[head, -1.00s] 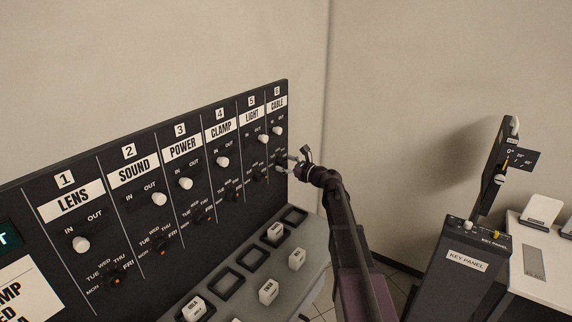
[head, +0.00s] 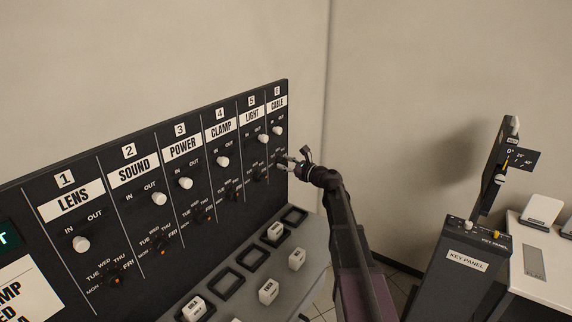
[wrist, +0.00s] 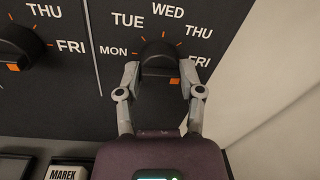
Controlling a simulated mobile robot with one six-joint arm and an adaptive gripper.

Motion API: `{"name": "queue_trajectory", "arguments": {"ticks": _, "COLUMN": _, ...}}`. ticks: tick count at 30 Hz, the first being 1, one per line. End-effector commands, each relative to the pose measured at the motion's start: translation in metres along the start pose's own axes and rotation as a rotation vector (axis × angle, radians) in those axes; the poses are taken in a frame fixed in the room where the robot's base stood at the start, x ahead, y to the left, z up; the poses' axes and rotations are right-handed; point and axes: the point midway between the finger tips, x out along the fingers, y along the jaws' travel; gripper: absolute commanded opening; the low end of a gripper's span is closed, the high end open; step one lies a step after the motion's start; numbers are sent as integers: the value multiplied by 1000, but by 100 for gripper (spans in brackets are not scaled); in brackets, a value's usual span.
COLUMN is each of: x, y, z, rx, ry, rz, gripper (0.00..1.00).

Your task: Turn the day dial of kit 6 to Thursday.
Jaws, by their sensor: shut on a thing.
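The day dial of kit 6 (wrist: 158,60) is a black round knob in the wrist view. Orange ticks and the labels MON to FRI arc around its top; FRI is partly covered by a finger. THU (wrist: 201,32) stands at its upper right. An orange mark (wrist: 175,81) shows at the dial's lower right; I cannot tell clearly which day the dial points to. My gripper (wrist: 160,72) is shut on the dial, one finger at each side. In the head view my gripper (head: 287,162) reaches the panel under the CABLE label (head: 277,104) and hides the dial.
The black panel (head: 150,205) carries similar columns to the left, with the kit 5 dial (wrist: 18,45) close by. Below is a grey shelf (head: 245,290) with frames and white blocks. A wall stands just right of the panel. A key panel (head: 465,260) stands farther right.

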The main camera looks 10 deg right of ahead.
Motion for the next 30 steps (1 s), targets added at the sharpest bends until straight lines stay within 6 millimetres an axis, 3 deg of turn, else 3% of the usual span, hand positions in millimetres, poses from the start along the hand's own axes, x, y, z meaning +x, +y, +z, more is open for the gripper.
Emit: {"name": "queue_trajectory", "arguments": {"ticks": 30, "x": 0, "y": 0, "z": -1, "rx": -689, "ry": -41, "rz": -7, "gripper": 2}}
